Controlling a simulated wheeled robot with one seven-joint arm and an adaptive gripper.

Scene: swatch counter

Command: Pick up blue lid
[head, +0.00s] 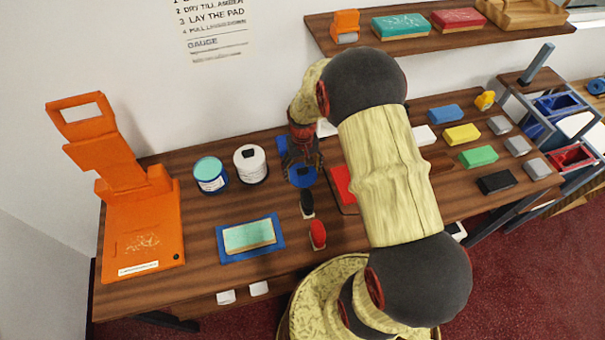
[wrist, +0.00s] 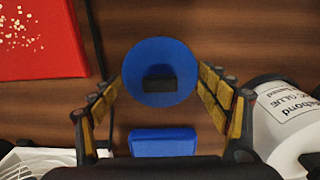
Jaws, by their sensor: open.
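The blue lid (head: 303,176) is a round disc on the wooden counter, partly behind my gripper in the head view. In the wrist view the blue lid (wrist: 160,52) shows whole, with a dark block-shaped knob at its centre. My gripper (head: 301,160) is over the lid and points down. In the wrist view my gripper (wrist: 163,95) is open, one finger on each side of the lid's lower part, with nothing held. I cannot tell how high the fingertips are above the counter.
A blue block (wrist: 163,142) lies close to the lid. A white glue can (head: 250,163) and a teal-topped can (head: 210,174) stand to the left. A red item (wrist: 38,40) lies on the other side. Black (head: 306,203) and red-topped (head: 317,234) pieces stand in front.

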